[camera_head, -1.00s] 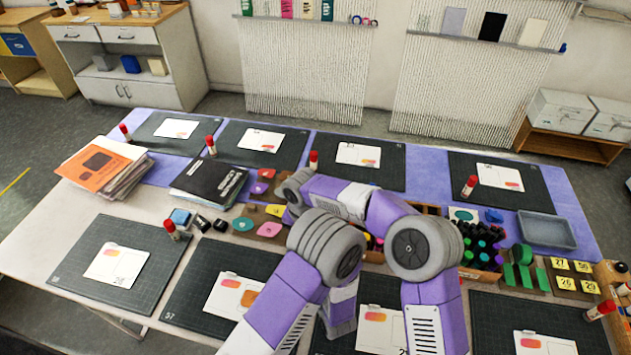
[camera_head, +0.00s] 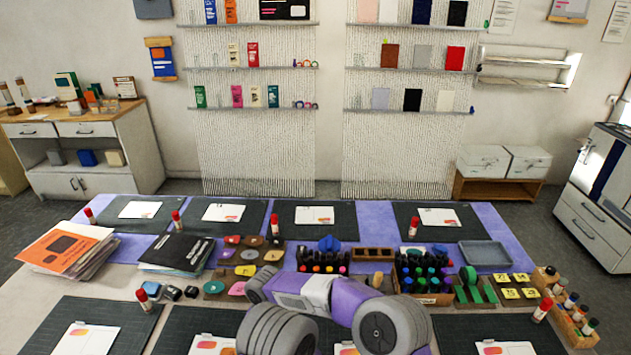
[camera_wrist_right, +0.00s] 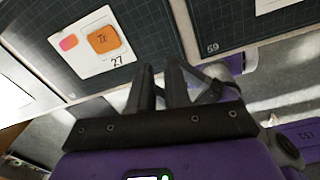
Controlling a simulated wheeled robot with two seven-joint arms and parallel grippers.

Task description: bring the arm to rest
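My purple and grey arm links (camera_head: 320,295) lie across the lower middle of the head view, over the near side of the table. Neither gripper shows in the head view. In the right wrist view, my right gripper (camera_wrist_right: 163,85) has its two dark fingers a little apart, with nothing seen between them. Beyond the fingers are a dark cutting mat (camera_wrist_right: 135,25) and a white card (camera_wrist_right: 92,42) marked 27 with orange and pink shapes. My left gripper is out of view.
The table (camera_head: 125,283) carries several dark mats with cards, red-capped glue sticks, a black folder stack (camera_head: 178,252), an orange-topped stack (camera_head: 65,248), a marker box (camera_head: 425,280) and a grey tray (camera_head: 485,254). Wall racks (camera_head: 255,150) and cabinets stand behind.

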